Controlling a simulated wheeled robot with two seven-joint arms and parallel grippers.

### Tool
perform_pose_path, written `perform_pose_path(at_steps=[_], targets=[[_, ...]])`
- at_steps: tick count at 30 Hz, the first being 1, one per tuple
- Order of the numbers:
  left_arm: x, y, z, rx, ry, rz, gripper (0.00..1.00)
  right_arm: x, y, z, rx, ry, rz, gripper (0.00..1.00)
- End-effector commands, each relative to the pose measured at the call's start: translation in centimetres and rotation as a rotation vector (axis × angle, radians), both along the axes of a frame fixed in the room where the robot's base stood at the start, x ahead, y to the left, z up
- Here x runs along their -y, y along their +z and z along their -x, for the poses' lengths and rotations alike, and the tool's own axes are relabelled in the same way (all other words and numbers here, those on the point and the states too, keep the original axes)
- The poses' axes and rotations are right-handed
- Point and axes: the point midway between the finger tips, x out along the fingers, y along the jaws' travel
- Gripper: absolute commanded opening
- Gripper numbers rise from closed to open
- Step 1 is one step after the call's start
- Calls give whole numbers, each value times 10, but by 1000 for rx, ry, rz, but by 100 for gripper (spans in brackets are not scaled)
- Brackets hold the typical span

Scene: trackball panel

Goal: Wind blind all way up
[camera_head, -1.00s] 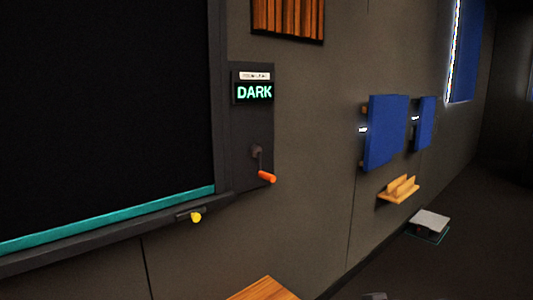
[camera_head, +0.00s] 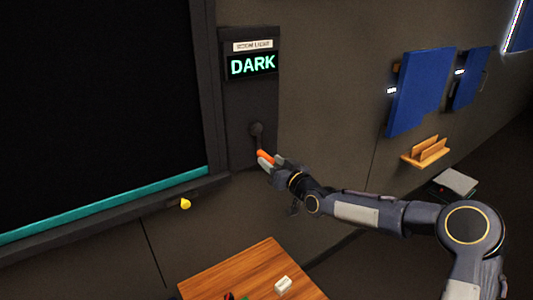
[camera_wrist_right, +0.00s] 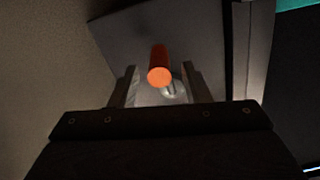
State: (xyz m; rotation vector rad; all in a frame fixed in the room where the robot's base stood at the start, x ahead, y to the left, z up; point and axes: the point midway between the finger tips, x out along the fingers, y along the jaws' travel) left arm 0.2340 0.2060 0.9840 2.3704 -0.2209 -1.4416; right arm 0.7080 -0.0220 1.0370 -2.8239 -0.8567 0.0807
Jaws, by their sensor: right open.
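The dark blind (camera_head: 95,100) covers the large frame at the left, with a teal bar (camera_head: 110,203) along its bottom edge. A dark panel beside it has a display (camera_head: 252,66) reading "DARK". Below that is the crank hub (camera_head: 256,129), its arm hanging down to an orange handle (camera_head: 264,155). My right gripper (camera_head: 268,160) is at the handle. In the right wrist view the orange handle (camera_wrist_right: 159,68) points toward the camera between the open fingers (camera_wrist_right: 158,85), with gaps on both sides. My left gripper is not in view.
A wooden table (camera_head: 245,272) with a small white block (camera_head: 283,284) stands below. A yellow knob (camera_head: 185,204) sits under the frame's ledge. Blue panels (camera_head: 420,92) and a wooden rack (camera_head: 426,152) are on the wall at right.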

Motion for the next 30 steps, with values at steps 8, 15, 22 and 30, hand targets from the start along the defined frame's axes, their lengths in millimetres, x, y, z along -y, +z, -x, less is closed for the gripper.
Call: perform_pose_path(at_steps=[8,15,22,30], targets=[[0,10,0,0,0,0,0,-18,1,-27,-1,0,2,43],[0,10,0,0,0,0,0,-21,-1,-30,-2,1,2,43],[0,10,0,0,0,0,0,-20,-1,-30,-2,1,2,24],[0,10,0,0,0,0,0,-20,-1,-30,-2,1,2,0]])
